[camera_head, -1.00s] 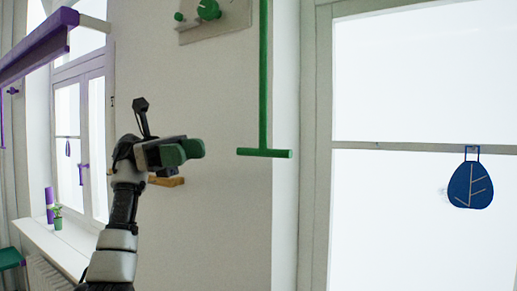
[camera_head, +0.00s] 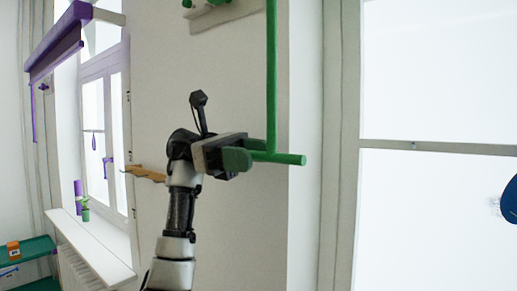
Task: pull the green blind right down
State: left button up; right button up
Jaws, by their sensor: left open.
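A thin green rod (camera_head: 271,75) hangs down in front of the pale wall from above the top edge of the view. It ends in a green crossbar handle (camera_head: 287,158). The green blind itself is not in view. My left gripper (camera_head: 247,151) is open, with green finger pads, at the left end of the crossbar. That end of the crossbar is hidden by the fingers; I cannot tell whether it lies between them or behind them, or whether they touch it. My right gripper is not in view.
A purple blind (camera_head: 58,40) hangs over the left window, with a white sill (camera_head: 95,240) below holding a small plant (camera_head: 85,210). A wooden piece (camera_head: 147,173) is on the wall behind my left arm. A blue leaf-shaped ornament (camera_head: 510,198) hangs at the right window.

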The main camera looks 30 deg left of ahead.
pick_arm(q)
jog(key=shift+s+d, duration=0.2)
jog(key=shift+d, duration=0.6)
jog(key=shift+c, duration=0.2)
grip_shut()
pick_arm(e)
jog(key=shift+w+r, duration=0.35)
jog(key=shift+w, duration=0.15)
